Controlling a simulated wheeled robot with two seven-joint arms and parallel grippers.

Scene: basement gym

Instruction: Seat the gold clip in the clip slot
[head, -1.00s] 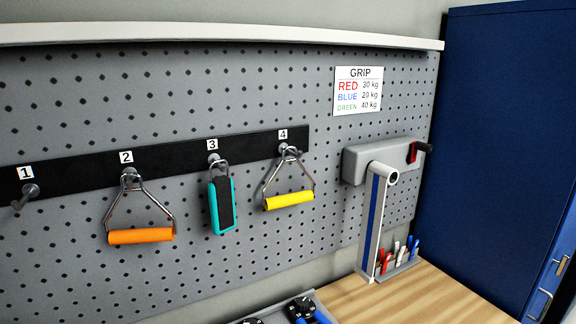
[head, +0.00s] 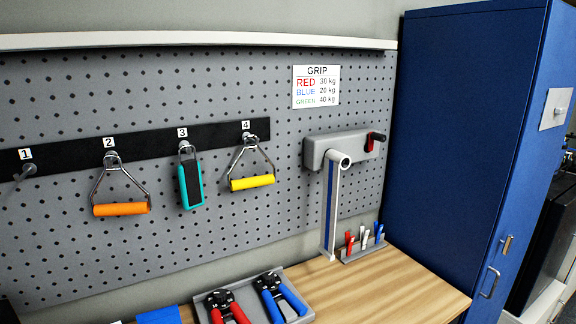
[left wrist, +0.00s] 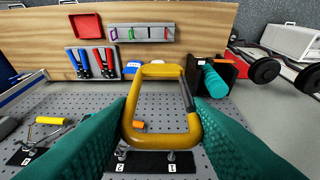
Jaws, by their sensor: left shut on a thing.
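The gold clip (left wrist: 160,71) is a rounded yellow loop with a dark grey gate on its right side. In the left wrist view, my left gripper (left wrist: 161,97) has teal fingers shut on it, one on each side. The clip is held up in front of the pegboard and bench, apart from them. Beyond it on the bench is a grey rack (left wrist: 140,42) with several compartments, some holding coloured pieces. It is too small to tell which is the clip slot. Neither gripper shows clearly in the head view, and my right gripper is in no view.
The pegboard (head: 80,240) carries numbered hooks with orange, teal and yellow handles. A tray (head: 262,276) of red and blue hand grips lies on the wooden bench (head: 400,290). A blue cabinet (head: 460,130) stands right. A dark holder with a teal roll (left wrist: 214,80) is right of the clip.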

